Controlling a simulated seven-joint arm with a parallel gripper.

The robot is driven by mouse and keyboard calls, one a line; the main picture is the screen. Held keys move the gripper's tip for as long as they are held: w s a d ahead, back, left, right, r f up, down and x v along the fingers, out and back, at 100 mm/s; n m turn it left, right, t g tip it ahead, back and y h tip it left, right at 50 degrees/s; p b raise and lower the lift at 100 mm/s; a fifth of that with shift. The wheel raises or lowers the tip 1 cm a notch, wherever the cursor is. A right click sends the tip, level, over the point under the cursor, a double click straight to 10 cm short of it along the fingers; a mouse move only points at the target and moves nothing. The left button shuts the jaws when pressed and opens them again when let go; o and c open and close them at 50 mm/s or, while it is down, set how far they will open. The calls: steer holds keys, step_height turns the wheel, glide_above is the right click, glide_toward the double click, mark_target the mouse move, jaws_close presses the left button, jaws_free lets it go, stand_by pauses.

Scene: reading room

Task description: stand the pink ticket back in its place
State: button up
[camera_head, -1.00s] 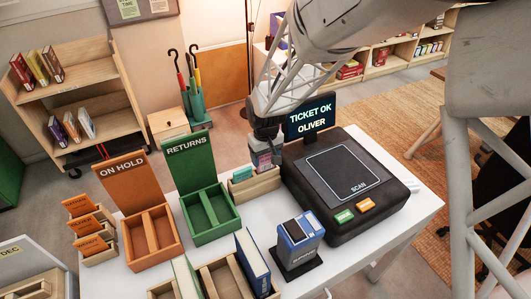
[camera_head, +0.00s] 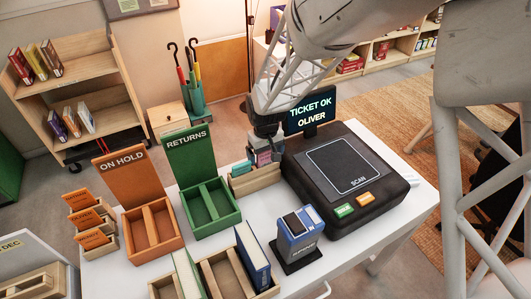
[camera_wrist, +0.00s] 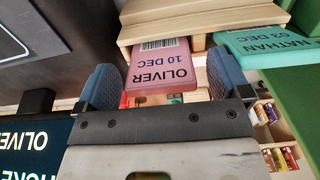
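The pink ticket (camera_head: 263,158), marked OLIVER 10 DEC in the wrist view (camera_wrist: 162,66), stands in the small wooden rack (camera_head: 256,183). Its barcode end goes into the rack (camera_wrist: 185,16). A teal ticket (camera_head: 241,168) marked NATHAN stands beside it in the same rack, also in the wrist view (camera_wrist: 270,42). My gripper (camera_head: 265,138) is just above the pink ticket. In the wrist view its two fingers (camera_wrist: 162,82) are on either side of the ticket, with a gap visible on both sides. The ticket's lower end is hidden in the rack.
The scanner (camera_head: 345,180) stands close right of the rack, its screen (camera_head: 311,113) reading TICKET OK OLIVER. The green RETURNS tray (camera_head: 210,220) is close on the left, the orange ON HOLD tray (camera_head: 152,243) beyond it. A blue boxed item (camera_head: 299,232) stands in front.

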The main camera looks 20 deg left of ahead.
steer(key=shift+r, duration=0.1)
steer(key=shift+r, duration=3.8)
steer(key=shift+d+r, duration=0.1)
steer(key=shift+d, duration=0.05)
steer(key=s+d+r+m, duration=0.1)
steer(key=s+d+r, duration=0.1)
steer(key=d+r, duration=0.35)
steer(key=s+d+r+m+t, duration=0.1)
steer(key=s+d+r+m, duration=0.15)
steer(key=d, duration=0.65)
steer(key=s+d+r+m, duration=0.1)
steer(key=s+d+r, duration=0.2)
steer(key=d+r, duration=0.35)
steer(key=s+d+r+m+t, duration=0.1)
steer(key=s+d+m, duration=0.3)
steer(key=s+d, duration=1.3)
steer(key=shift+s+r+m+t, duration=0.3)
steer(key=shift+s+r+m, duration=0.1)
steer(key=shift+r, duration=0.3)
